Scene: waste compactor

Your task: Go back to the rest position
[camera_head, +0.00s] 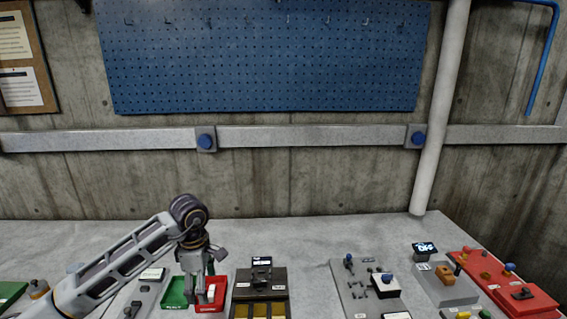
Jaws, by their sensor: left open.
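My left arm comes in from the lower left, and its gripper (196,290) points down with its fingers apart. It hangs over the green bin (173,296) and the red bin (218,291), hiding part of both. A small pale object (211,293) shows at the red bin, beside the right finger. I see nothing held between the fingers. My right gripper is not in view.
A dark device with yellow parts (262,275) stands right of the bins. Farther right are a grey panel with knobs (355,280), a small OFF display (425,249) and a red panel (540,299). The table's back (300,233) is clear.

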